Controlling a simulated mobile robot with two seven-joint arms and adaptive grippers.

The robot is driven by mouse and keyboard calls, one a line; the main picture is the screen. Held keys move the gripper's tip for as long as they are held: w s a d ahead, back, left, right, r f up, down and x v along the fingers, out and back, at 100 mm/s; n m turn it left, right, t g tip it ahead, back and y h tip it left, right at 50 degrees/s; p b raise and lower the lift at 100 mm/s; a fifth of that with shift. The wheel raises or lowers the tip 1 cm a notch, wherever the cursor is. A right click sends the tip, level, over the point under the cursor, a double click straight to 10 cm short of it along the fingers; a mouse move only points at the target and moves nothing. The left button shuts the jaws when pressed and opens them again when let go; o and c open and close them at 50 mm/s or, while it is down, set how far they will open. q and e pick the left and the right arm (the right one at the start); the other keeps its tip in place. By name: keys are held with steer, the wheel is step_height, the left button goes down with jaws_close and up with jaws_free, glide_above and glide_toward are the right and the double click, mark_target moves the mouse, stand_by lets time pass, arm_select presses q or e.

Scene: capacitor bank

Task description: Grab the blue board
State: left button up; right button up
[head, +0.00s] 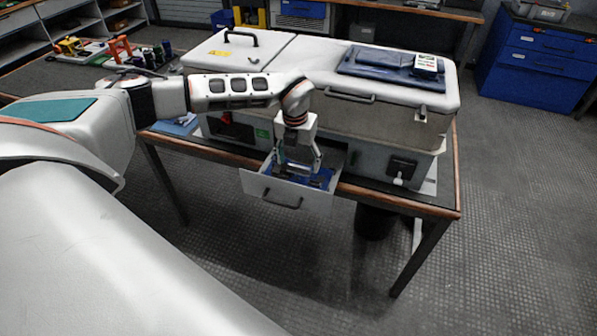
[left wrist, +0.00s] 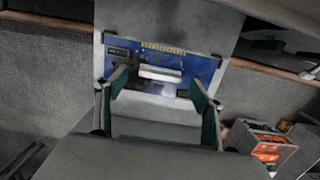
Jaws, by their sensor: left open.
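The blue board (left wrist: 190,68) lies in an open drawer of the large grey and white cabinet. It carries gold contacts along one edge and a pale raised bar in its middle. In the head view the blue board (head: 318,180) shows only in part below my left gripper (head: 300,167). That gripper points down into the drawer (head: 285,193). In the left wrist view my left gripper (left wrist: 159,85) is open, with its fingers apart on either side of the pale bar. I cannot tell whether the fingers touch the board. My right gripper is not in view.
The cabinet (head: 375,128) stands on a table (head: 440,205) with a dark blue folded item (head: 385,66) on its lid. The drawer front sticks out past the table edge. A dark bin (head: 374,222) stands under the table. Floor in front is clear.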

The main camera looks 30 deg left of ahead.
arm_select(q)
steer(key=shift+w+f, duration=0.1)
steer(key=shift+f, duration=0.6)
steer(key=c, duration=1.3)
steer(key=shift+r, duration=0.15)
